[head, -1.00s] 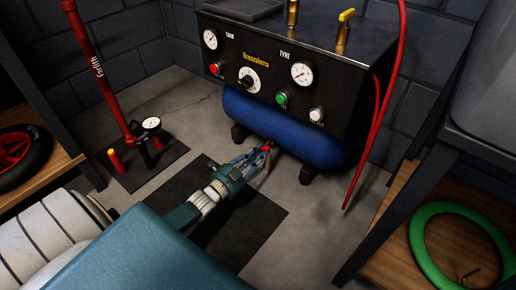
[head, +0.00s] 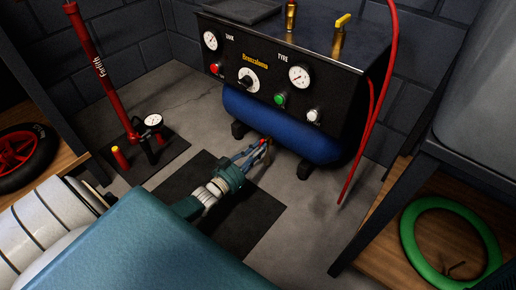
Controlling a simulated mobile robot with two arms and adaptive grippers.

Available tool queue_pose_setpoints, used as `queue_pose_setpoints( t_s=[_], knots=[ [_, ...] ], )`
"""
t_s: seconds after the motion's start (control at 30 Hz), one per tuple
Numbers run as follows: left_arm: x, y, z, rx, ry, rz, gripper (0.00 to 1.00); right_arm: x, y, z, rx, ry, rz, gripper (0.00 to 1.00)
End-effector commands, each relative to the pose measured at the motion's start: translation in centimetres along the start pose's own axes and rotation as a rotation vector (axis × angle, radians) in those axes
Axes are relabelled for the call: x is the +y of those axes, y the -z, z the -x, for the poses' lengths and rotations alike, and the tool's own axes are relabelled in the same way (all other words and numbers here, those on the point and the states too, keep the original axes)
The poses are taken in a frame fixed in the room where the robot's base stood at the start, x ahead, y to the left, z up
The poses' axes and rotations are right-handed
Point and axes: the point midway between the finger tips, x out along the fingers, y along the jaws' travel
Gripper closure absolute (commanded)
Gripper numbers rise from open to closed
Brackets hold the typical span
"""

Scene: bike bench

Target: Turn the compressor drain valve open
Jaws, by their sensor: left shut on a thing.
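The compressor has a blue tank (head: 285,128) under a black panel (head: 262,78) with gauges and knobs. My left gripper (head: 262,147) reaches in from the lower left, low at the front underside of the tank. Its fingers are shut on a small red part, the drain valve (head: 266,141), of which only a little shows between the fingertips. How far the valve is turned cannot be told. My right gripper is not in view.
A red floor pump (head: 98,75) stands at the left on a dark mat. A red hose (head: 370,130) hangs right of the compressor. A shelf with a green tyre (head: 409,238) is at the lower right. A wheel (head: 22,160) lies on the left shelf. The floor between is clear.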

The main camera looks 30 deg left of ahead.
Motion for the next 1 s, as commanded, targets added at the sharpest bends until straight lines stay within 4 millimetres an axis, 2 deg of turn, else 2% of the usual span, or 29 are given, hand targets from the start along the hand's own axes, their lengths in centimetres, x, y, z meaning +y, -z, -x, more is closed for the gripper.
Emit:
queue_pose_setpoints(
  t_s=[0.3,0.83,0.87,0.9,0.93,1.0],
  knots=[
    [0.11,-0.05,0.1,-0.002,-0.002,0.115,1.0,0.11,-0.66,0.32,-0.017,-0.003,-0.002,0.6],
    [0.13,-0.1,0.12,-0.003,-0.002,0.137,1.0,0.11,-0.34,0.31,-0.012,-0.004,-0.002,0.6],
    [0.13,-0.1,0.12,-0.003,-0.002,0.136,0.8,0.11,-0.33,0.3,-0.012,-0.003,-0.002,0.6],
    [0.12,-0.09,0.11,-0.003,-0.002,0.136,0.72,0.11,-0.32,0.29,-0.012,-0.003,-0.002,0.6],
    [0.12,-0.08,0.11,-0.003,-0.002,0.136,0.66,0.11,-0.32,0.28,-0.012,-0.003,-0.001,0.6],
    [0.09,-0.06,0.08,-0.002,-0.001,0.136,0.65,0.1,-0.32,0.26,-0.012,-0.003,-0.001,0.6]
  ],
)
